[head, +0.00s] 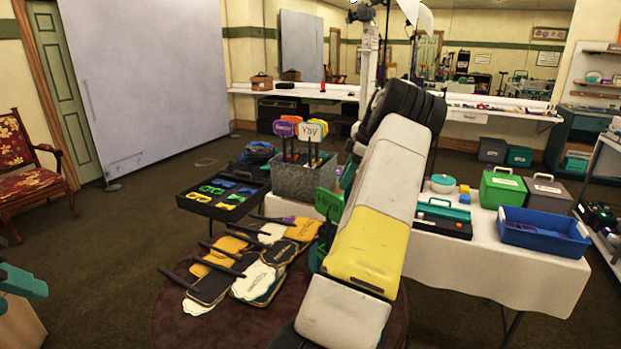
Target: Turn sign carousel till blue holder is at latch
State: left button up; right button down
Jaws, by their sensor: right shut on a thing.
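My right arm (370,245) comes down through the middle of the picture. Its gripper's fingertips and what they hold are hidden behind the arm's lower end. An upright green sign (329,204) with pale lettering stands just left of this arm. Below it, a green upright piece (318,255), perhaps a carousel holder, is partly covered by the arm. The rest of the sign carousel is hidden; no blue holder and no latch can be made out. My left gripper is not in view.
A round brown table (172,320) bears several flat signs (257,280). Behind it are a grey bin (290,183) of upright signs and a black tray (190,203) of coloured glasses. A white-clothed table (480,265) at right holds a blue crate (540,240).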

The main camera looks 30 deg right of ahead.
jog(key=shift+s+n+g, duration=0.15)
jog(key=shift+n+g, duration=0.55)
jog(key=shift+n, duration=1.6)
jog(key=c, duration=1.1)
grip_release()
jog(key=shift+a, duration=0.1)
